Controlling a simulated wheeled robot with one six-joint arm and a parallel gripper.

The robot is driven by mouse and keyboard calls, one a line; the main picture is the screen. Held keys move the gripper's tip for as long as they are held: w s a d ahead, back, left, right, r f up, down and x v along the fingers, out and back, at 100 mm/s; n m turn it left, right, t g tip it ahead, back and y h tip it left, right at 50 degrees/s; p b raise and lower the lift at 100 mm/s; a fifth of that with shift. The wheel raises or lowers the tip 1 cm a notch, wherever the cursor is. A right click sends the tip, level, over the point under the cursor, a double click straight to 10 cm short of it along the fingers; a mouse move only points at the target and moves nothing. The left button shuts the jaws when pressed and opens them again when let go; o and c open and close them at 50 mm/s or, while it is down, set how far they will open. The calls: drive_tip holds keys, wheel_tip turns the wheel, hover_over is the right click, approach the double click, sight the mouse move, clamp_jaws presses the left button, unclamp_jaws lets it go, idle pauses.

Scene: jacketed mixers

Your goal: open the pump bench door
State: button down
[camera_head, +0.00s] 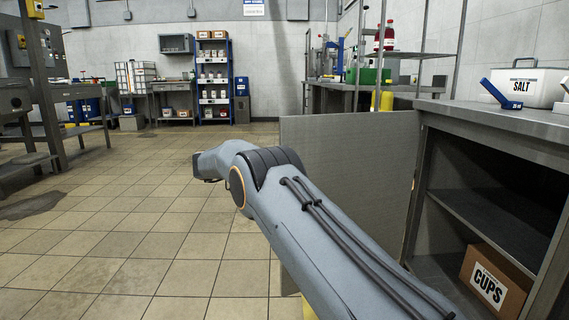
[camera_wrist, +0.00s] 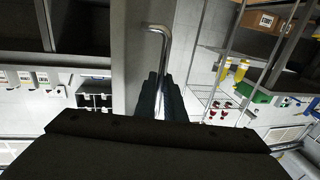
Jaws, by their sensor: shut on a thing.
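The pump bench (camera_head: 500,117) stands at the right in the head view, its front open on a dark inside with a shelf (camera_head: 495,222). Its grey door (camera_head: 345,150) stands swung wide open, out from the bench front. In the wrist view, a bent metal bar handle (camera_wrist: 157,29) runs along the edge of the door (camera_wrist: 130,50). My gripper (camera_wrist: 160,80) is shut on the handle, with its dark fingers on either side of the bar. In the head view my arm hides the lower door, and my gripper is not visible there.
A box marked CUPS (camera_head: 495,283) sits in the bench's lower compartment. A SALT bin (camera_head: 530,86) and a blue tool (camera_head: 500,95) stand on the bench top. The tiled floor (camera_head: 130,220) to the left is clear. A blue shelf rack (camera_head: 213,80) stands far back.

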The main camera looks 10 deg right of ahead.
drive_tip(key=shift+d, duration=0.1)
drive_tip(key=c, duration=1.8)
unclamp_jaws()
drive_tip(key=shift+c, duration=0.2)
drive_tip(key=a+b, duration=0.1)
drive_tip(key=a, duration=0.7)
drive_tip(key=shift+s+a, duration=0.2)
drive_tip(key=shift+s, duration=0.25)
